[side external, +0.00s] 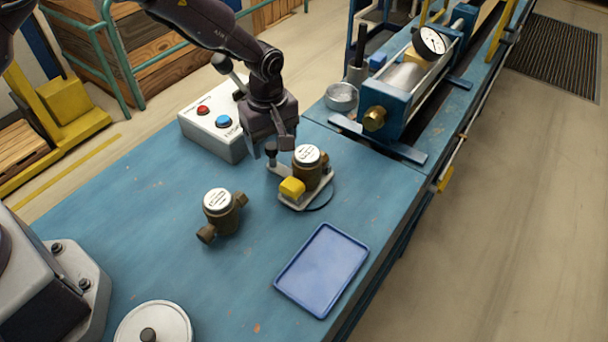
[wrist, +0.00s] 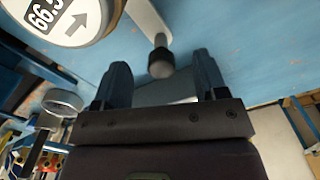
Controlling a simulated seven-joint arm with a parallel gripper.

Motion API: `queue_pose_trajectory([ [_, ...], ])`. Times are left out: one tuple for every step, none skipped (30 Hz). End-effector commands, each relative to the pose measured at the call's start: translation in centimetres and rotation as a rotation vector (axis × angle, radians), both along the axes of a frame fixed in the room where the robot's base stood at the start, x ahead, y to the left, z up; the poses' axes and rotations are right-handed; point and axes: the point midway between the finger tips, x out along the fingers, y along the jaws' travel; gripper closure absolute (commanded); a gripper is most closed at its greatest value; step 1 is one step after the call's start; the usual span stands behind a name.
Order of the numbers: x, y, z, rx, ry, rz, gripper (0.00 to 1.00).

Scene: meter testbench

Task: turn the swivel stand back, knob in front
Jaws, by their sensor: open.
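The swivel stand (side external: 292,203) is a pale plate on the blue bench. My gripper (side external: 273,143) is open and points down at the knob. In the wrist view the knob (wrist: 160,64) shows in the gap between the two fingers of my gripper (wrist: 161,72). I cannot tell whether a finger touches it. The meter's dial (wrist: 62,20) is at upper left there.
A control box (side external: 215,120) with red and blue buttons stands close behind my gripper. A second brass meter (side external: 219,207) lies left of the stand. A blue tray (side external: 322,269) is nearer the front.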

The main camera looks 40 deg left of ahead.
Motion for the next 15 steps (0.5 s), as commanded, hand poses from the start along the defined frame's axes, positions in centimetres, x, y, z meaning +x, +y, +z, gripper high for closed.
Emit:
queue_pose_trajectory([
  [0.2, 0.0, 0.0, 0.000, 0.000, 0.000, 0.34],
  [0.3, 0.0, 0.0, 0.001, -0.001, 0.000, 0.34],
  [0.5, -0.1, 0.0, 0.000, -0.002, 0.000, 0.34],
  [0.6, -0.1, 0.0, 0.000, -0.002, 0.000, 0.34],
  [0.8, -0.1, 0.0, 0.001, -0.001, 0.000, 0.34],
  [1.0, -0.1, 0.0, 0.001, -0.001, 0.000, 0.34],
  [1.1, -0.1, 0.0, 0.000, 0.000, 0.000, 0.34],
  [1.2, -0.1, -0.1, 0.000, 0.000, 0.000, 0.34],
  [1.3, -0.2, -0.1, 0.000, 0.000, -0.001, 0.34],
  [1.4, -0.2, 0.0, 0.000, -0.001, -0.001, 0.34],
  [1.4, -0.2, 0.0, 0.000, -0.001, -0.001, 0.34],
  [1.5, -0.2, 0.0, 0.000, -0.001, 0.000, 0.34],
  [1.5, -0.2, 0.0, 0.000, -0.001, 0.000, 0.34],
  [1.6, -0.2, 0.0, 0.000, -0.001, 0.000, 0.34],
  [1.7, -0.2, 0.0, 0.000, -0.001, 0.000, 0.34],
])
